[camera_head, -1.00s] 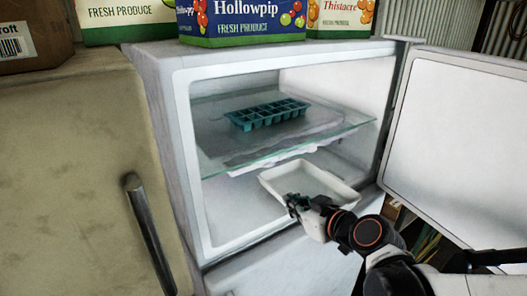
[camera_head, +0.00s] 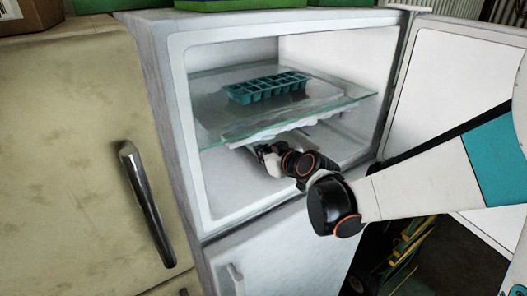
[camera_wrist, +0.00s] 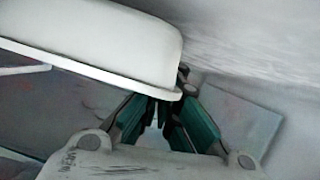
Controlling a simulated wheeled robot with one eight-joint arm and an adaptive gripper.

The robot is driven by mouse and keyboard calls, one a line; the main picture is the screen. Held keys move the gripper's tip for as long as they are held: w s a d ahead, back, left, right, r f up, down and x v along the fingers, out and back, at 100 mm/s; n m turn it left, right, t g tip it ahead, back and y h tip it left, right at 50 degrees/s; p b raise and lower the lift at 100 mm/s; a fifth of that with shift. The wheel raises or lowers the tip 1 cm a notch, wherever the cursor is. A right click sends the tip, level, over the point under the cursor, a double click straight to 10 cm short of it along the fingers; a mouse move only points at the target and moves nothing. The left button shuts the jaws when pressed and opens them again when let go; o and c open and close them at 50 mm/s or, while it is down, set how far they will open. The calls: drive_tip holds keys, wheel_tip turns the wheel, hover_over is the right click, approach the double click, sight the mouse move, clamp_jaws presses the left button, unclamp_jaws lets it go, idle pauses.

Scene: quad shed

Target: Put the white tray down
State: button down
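The white tray (camera_wrist: 100,40) fills the upper left of the wrist view, showing its smooth side and a thin rim. My gripper (camera_wrist: 165,105) has its teal-padded fingers close together at the corner of that rim and looks shut on it; the tray hides the fingertips. In the head view my gripper (camera_head: 265,155) is inside the freezer compartment, below the glass shelf. There, the shelf and my arm mostly hide the tray, and I cannot tell whether it touches the compartment floor.
A teal ice cube tray (camera_head: 267,88) sits on the glass shelf (camera_head: 215,135), just above my gripper. The freezer door (camera_head: 455,75) stands open at the right. The compartment's front floor (camera_head: 235,205) is bare. A closed cream fridge (camera_head: 70,150) stands at the left.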

drive_tip(key=shift+f, duration=0.75)
drive_tip(key=shift+f, duration=0.1)
drive_tip(key=c, duration=1.8)
unclamp_jaws()
